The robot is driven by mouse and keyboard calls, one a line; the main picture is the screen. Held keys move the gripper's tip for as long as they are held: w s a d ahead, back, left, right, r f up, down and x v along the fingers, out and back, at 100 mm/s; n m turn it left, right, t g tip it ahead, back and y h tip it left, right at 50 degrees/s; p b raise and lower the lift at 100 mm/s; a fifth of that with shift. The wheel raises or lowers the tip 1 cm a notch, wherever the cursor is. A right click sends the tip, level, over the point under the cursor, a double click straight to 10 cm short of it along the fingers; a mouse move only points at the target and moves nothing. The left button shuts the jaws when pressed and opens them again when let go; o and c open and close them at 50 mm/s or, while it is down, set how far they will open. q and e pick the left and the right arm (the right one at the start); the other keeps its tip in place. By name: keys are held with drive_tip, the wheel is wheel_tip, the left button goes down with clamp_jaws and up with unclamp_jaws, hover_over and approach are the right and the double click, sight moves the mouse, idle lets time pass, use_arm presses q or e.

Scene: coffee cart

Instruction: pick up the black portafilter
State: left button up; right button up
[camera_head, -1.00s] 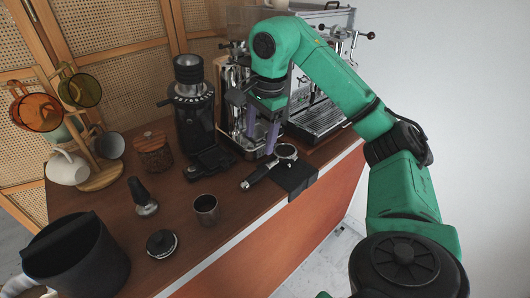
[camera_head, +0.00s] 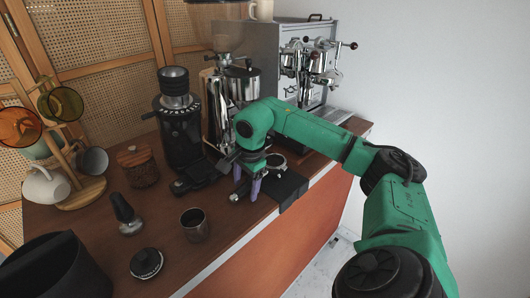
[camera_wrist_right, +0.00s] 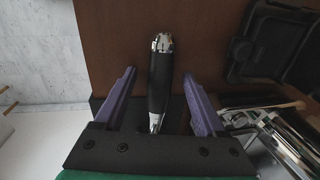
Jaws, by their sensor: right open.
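The black portafilter (camera_wrist_right: 159,82) lies near the counter's front edge, its black handle between the two purple fingers of my right gripper in the right wrist view. My right gripper (camera_wrist_right: 160,105) is open, with a gap on each side of the handle. In the head view the right gripper (camera_head: 247,186) points down over the portafilter, whose round metal head (camera_head: 277,162) shows beside the fingers, at the black mat (camera_head: 290,189). The rest of the portafilter is mostly hidden there by the gripper. My left gripper is not in view.
A black grinder (camera_head: 180,130) and a metal espresso machine (camera_head: 290,60) stand behind. A metal cup (camera_head: 195,225), a tamper (camera_head: 126,215) and a round black-topped tool (camera_head: 146,263) stand to the left. A mug tree (camera_head: 82,190) is at far left.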

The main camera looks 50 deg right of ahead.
clamp_jaws()
drive_tip(key=shift+r, duration=0.1)
idle(1.2)
